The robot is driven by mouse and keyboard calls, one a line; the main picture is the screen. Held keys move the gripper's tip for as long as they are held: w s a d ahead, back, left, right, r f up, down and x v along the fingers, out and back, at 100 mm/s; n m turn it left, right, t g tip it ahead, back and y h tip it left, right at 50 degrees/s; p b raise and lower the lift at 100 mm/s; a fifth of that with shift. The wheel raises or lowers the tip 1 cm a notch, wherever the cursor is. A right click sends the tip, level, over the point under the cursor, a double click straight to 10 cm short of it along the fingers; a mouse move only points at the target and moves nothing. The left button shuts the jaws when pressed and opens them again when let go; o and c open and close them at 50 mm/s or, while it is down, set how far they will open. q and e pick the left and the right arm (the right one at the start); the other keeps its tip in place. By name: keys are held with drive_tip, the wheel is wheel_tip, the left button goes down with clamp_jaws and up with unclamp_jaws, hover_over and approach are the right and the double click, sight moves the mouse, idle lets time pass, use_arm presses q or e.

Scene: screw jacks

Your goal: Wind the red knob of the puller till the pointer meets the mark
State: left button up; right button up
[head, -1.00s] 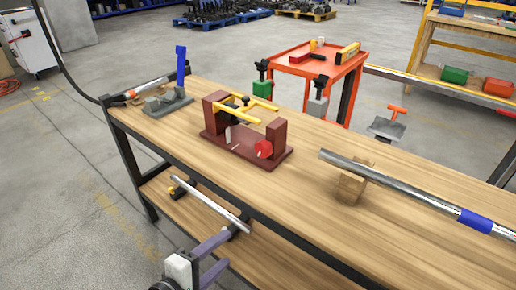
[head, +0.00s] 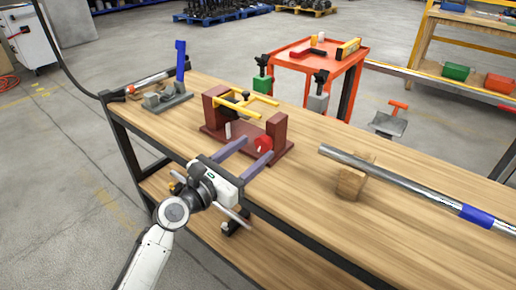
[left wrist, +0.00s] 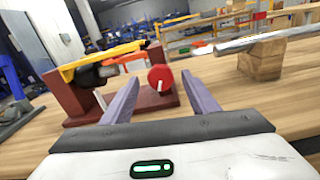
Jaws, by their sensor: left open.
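The puller is a dark red frame (head: 215,110) on the workbench, with yellow bars (head: 240,105) across its top. Its red knob (head: 263,144) is on the near right upright; in the left wrist view the knob (left wrist: 161,77) shows a white line on its face. A pale upright piece (head: 228,130) stands low on the frame; I cannot tell whether it is the pointer or the mark. My left gripper (head: 246,151) is open and empty, in front of the puller. In the left wrist view its fingers (left wrist: 160,95) lie either side of the knob's line, short of it. My right gripper is not in view.
A steel bar (head: 410,180) rests on a wooden block (head: 352,182) to the right on the bench. A grey fixture with a blue handle (head: 181,62) stands at the left. An orange cart (head: 350,75) is behind. The bench's front right is clear.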

sight(265, 142)
use_arm(q)
drive_tip(key=shift+x, duration=1.05)
drive_tip(key=shift+w+d, duration=0.25)
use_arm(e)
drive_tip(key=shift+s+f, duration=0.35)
use_arm(q)
drive_tip(key=c, duration=1)
drive_tip(key=shift+c, duration=0.2)
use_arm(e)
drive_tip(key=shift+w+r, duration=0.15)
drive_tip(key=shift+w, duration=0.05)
use_arm(q)
drive_tip(key=shift+m, duration=0.4)
